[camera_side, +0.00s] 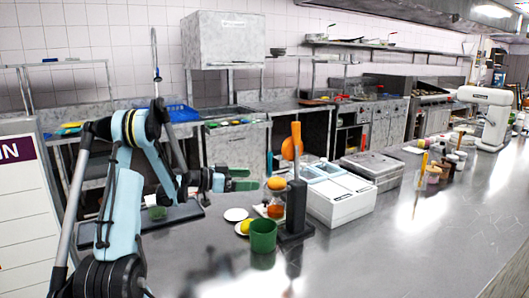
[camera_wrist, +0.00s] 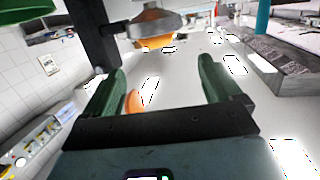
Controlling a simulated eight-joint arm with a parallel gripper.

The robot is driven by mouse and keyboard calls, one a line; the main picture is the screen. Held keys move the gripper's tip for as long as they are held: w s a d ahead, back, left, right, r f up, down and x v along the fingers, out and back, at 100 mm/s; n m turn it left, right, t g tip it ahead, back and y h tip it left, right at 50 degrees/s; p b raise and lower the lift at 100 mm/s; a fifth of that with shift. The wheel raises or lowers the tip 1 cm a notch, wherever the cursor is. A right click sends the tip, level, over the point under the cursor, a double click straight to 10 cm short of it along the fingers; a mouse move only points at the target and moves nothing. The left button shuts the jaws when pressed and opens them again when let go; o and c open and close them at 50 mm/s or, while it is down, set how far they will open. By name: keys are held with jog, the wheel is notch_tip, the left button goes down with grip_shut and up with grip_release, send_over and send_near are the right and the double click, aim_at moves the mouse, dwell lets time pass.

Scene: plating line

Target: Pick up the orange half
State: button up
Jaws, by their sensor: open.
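My gripper (camera_side: 243,180) has two green fingers and points right in the side view. The wrist view shows the fingers (camera_wrist: 162,75) wide apart, with no thing clamped between them. A yellow-orange piece (camera_side: 244,227) lies low beside a green cup (camera_side: 263,236). In the wrist view an orange piece (camera_wrist: 133,102) shows beside the left finger, partly hidden; I cannot tell which piece it is.
A dark press stand (camera_side: 297,207) with an orange upper part (camera_side: 291,147) rises right of the fingers. A small white plate (camera_side: 236,214) is below my gripper. The steel counter (camera_side: 400,255) is clear at the front right.

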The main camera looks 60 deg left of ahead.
aim_at(282, 179)
jog(key=x, duration=0.6)
jog(key=shift+w+d+f, duration=0.1)
jog(key=shift+w+f, duration=0.15)
jog(key=shift+r+x, duration=0.2)
jog(key=shift+x, duration=2.6)
jog(key=shift+d, duration=0.2)
jog(key=shift+c, duration=0.3)
jog(key=c, duration=1.1)
